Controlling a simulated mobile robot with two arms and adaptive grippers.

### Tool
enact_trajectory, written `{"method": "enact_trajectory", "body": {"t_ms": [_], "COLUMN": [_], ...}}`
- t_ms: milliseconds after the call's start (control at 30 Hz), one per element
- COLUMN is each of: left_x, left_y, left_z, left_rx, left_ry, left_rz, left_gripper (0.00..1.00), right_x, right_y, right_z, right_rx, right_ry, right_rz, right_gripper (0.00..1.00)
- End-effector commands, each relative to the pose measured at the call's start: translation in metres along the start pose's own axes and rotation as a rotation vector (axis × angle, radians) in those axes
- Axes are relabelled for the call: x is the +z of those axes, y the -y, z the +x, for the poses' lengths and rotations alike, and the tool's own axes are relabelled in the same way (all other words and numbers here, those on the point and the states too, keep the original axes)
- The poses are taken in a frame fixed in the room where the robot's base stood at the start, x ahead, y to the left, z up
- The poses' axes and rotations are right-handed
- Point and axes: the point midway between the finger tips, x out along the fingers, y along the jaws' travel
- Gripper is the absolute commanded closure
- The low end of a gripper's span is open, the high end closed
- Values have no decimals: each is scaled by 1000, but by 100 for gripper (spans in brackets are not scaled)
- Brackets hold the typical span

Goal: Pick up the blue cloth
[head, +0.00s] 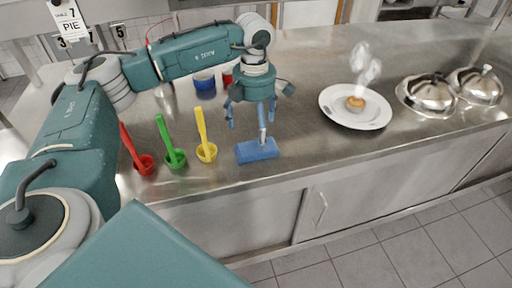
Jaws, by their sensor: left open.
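The blue cloth (257,151) lies on the steel counter near its front edge, as a small flat folded block. My left gripper (248,122) points down just above the cloth. One fingertip reaches close to the cloth's top; I cannot tell whether it touches. The gripper is open with nothing between its fingers. My right gripper is not in view.
Red (145,163), green (176,158) and yellow (206,151) ladle-like tools stand left of the cloth. A blue container (204,84) is behind. A white plate (338,114) with steaming food and two metal domes (428,94) are to the right. Counter between cloth and plate is clear.

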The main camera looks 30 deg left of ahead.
Motion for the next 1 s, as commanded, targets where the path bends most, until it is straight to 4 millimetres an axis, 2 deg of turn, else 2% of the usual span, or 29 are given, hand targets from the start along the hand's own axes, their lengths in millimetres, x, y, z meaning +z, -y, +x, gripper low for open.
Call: {"method": "enact_trajectory", "body": {"t_ms": [133, 333, 467, 633, 667, 900, 1000], "left_x": [-2, -1, -1, 0, 0, 0, 0], "left_y": [1, 2, 2, 2, 2, 2, 2], "left_z": [14, 44, 52, 53, 53, 53, 53], "left_rx": [-1, -2, -1, 0, -1, -1, -1], "left_ry": [-3, -1, 1, 1, 1, 1, 1], "left_rz": [0, -1, 0, 0, 0, 0, 0], "left_gripper": [5, 5, 5, 5, 7, 53, 54], "right_x": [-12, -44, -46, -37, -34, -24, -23], "right_y": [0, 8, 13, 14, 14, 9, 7], "right_z": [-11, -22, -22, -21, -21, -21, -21], "right_rx": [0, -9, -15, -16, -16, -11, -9], "right_ry": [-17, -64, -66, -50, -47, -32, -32], "right_rz": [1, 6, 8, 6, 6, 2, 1], "right_gripper": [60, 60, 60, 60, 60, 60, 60]}}
